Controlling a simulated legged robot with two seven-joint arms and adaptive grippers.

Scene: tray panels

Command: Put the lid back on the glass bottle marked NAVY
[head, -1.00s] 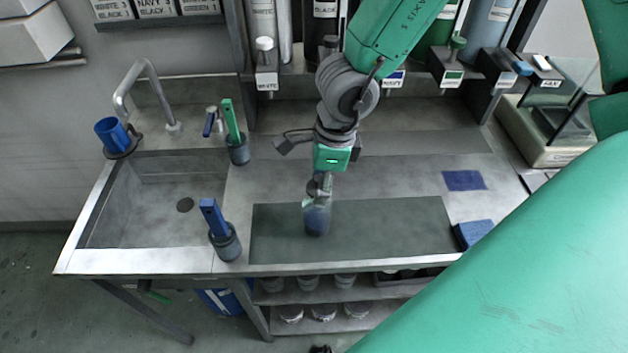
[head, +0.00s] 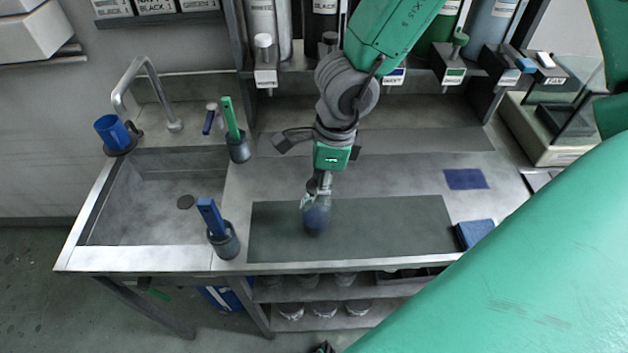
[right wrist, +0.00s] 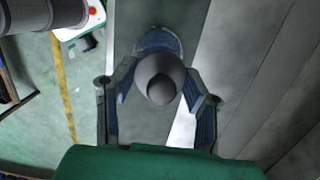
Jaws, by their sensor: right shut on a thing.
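The glass bottle (head: 316,220), with dark blue contents, stands on the grey-green mat on the counter. No NAVY marking can be read on it. My right gripper (head: 318,193) is directly above the bottle and points down. In the right wrist view, its two fingers are shut on a rounded grey lid (right wrist: 161,84). The blue bottle (right wrist: 158,40) shows just behind and below the lid in that view. I cannot tell whether the lid touches the bottle's neck. My left gripper is not in view.
The mat (head: 400,225) is clear right of the bottle. A blue block (head: 476,234) lies at its right end. Holders with a blue-handled tool (head: 224,243) and a green-handled tool (head: 238,149) stand to the left, beside the sink (head: 150,215). Dispensers line the back.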

